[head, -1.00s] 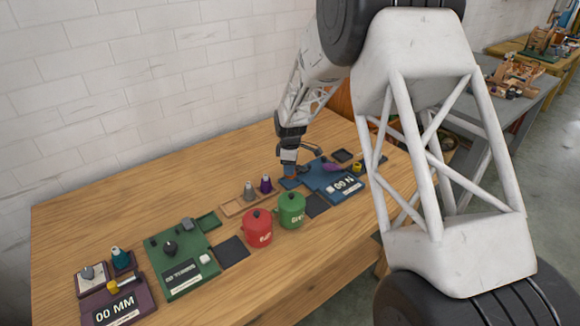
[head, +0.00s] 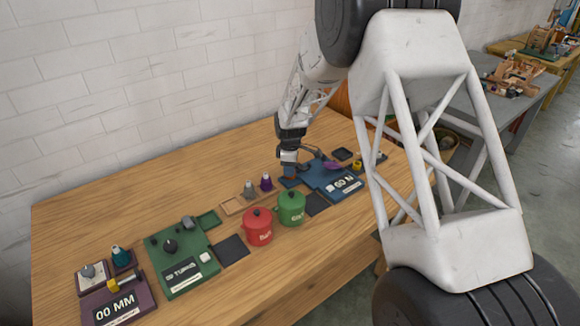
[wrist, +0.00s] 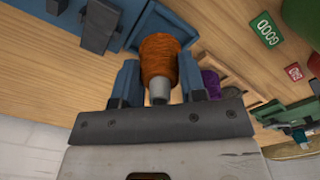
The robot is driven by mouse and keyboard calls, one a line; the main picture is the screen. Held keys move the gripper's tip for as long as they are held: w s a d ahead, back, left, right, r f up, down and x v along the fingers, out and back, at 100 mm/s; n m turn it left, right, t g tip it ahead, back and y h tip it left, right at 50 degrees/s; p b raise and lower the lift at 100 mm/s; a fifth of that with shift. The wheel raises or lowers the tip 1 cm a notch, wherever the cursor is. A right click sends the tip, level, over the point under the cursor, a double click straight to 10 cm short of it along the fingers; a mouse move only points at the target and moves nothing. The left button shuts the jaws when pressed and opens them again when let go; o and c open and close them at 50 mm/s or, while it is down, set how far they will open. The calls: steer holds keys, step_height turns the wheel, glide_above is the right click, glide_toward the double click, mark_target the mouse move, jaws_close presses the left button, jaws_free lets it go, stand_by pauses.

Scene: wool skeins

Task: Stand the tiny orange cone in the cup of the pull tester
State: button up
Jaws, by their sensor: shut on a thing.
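The tiny orange cone (wrist: 158,60) is between the two blue fingers of my gripper (wrist: 160,82) in the wrist view. My gripper is shut on it, with its pale narrow tip towards the palm and its wide end away. Its far end overlaps a blue tray-like part (wrist: 190,27); I cannot tell whether it touches. In the head view my gripper (head: 289,172) is low over the left end of the blue pull tester (head: 325,182), with a little orange showing. I cannot make out the cup, which may be hidden by the gripper and cone.
A green lidded pot (head: 291,209) and a red lidded pot (head: 258,229) stand left of the tester. A wooden rack (head: 234,206) holds a grey cone (head: 249,190) and a purple cone (head: 266,182). A green device (head: 182,264) and a purple device (head: 117,300) stand farther left.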

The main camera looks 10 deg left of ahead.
steer(key=shift+f, duration=0.75)
stand_by(1.6)
steer(key=o, duration=1.4)
steer(key=shift+r, duration=0.1)
steer(key=shift+r, duration=3.65)
